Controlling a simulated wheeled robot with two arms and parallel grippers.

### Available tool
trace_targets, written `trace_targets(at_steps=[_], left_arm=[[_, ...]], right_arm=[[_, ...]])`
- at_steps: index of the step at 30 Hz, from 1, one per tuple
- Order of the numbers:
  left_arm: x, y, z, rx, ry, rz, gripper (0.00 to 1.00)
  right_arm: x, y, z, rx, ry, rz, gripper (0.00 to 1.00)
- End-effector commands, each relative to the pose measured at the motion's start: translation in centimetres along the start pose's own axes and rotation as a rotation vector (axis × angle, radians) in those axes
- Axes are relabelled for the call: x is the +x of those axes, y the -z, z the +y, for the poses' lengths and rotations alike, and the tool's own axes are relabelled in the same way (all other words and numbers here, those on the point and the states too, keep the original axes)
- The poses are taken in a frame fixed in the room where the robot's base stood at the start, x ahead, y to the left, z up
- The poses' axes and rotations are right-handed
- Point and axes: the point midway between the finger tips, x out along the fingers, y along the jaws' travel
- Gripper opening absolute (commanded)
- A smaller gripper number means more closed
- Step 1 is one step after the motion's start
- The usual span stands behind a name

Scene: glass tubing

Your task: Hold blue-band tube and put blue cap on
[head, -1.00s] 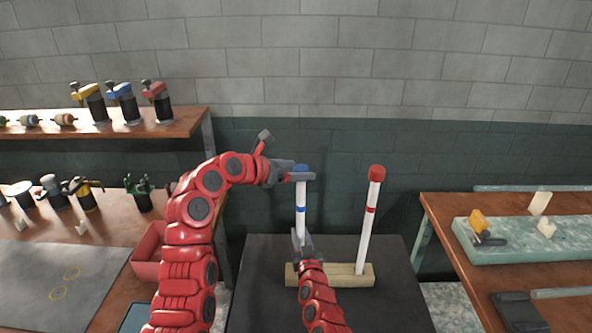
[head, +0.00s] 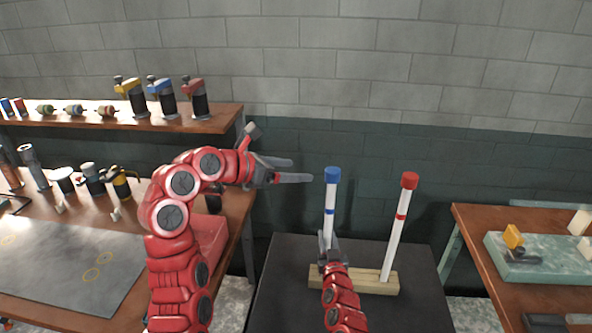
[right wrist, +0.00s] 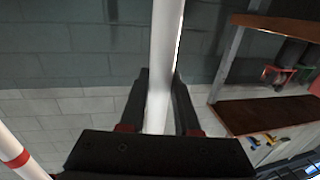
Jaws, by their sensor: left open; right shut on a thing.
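The blue-band tube (head: 329,228) stands upright in the wooden block (head: 375,284) in the head view. The blue cap (head: 332,174) sits on its top end. My right gripper (head: 328,250) is shut on the tube low down, just above the block. In the right wrist view the white tube (right wrist: 165,60) runs between the fingers of my right gripper (right wrist: 160,105). My left gripper (head: 300,170) is open and empty, to the left of the blue cap and apart from it.
A red-band tube (head: 394,245) with a red cap (head: 410,180) leans slightly in the same block, to the right. The block stands on a dark table (head: 285,290). A cluttered bench is at left, another bench (head: 520,290) at right.

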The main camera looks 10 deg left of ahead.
Motion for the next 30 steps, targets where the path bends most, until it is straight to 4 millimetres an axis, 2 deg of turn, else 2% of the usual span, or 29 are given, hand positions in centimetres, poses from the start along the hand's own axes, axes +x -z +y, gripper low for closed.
trace_targets(at_steps=[11, 12, 18, 30], left_arm=[[0.03, 0.01, 0.0, 0.0, 0.0, 0.0, 0.84], [0.03, 0.01, 0.0, 0.0, 0.0, 0.0, 0.84], [0.04, 0.02, 0.0, 0.0, 0.0, 0.0, 0.84], [0.04, 0.02, 0.0, 0.0, 0.0, 0.0, 0.84]], right_arm=[[0.0, 0.0, 0.01, 0.0, 0.0, 0.0, 0.0], [0.0, 0.0, 0.01, 0.0, 0.0, 0.0, 0.33], [0.0, -0.01, 0.0, 0.0, 0.0, 0.0, 0.66], [-0.36, -0.31, 0.03, 0.0, 0.0, -0.005, 0.66]])
